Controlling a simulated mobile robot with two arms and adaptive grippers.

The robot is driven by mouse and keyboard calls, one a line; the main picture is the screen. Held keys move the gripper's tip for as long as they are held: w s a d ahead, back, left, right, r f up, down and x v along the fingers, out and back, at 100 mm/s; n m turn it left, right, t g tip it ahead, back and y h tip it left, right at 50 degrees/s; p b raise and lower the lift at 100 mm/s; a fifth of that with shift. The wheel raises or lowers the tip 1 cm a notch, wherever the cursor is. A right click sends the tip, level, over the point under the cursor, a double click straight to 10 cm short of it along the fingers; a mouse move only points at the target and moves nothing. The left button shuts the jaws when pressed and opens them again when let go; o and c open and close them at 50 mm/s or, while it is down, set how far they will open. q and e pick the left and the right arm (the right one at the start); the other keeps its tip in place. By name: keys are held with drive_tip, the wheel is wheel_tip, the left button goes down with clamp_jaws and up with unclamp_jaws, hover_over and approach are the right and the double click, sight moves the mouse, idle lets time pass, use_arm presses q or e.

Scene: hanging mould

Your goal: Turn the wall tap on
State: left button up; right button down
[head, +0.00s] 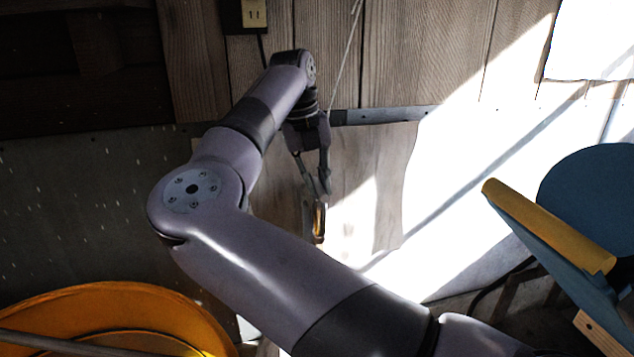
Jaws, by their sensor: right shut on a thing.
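My right arm comes in from the bottom right and bends down in front of the wall. My right gripper (319,212) points down and is shut on a small brass-coloured piece (320,222) between its fingertips. The piece looks like part of the wall tap, but the fingers cover most of it. The rest of the tap, its spout and the angle of its handle cannot be made out. My left gripper is not in view.
A wood-plank wall (420,50) with a socket (254,13) and a metal rail (380,116) stands behind. An orange round tub (130,300) is at the lower left. A blue object with a yellow roll-shaped edge (550,225) stands at the right. Bright sunlight washes out the wall's right side.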

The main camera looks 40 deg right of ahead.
drive_tip(key=c, duration=1.6)
unclamp_jaws()
wheel_tip(320, 180, up, 12)
drive_tip(key=w+a, duration=0.1)
drive_tip(key=a, duration=0.1)
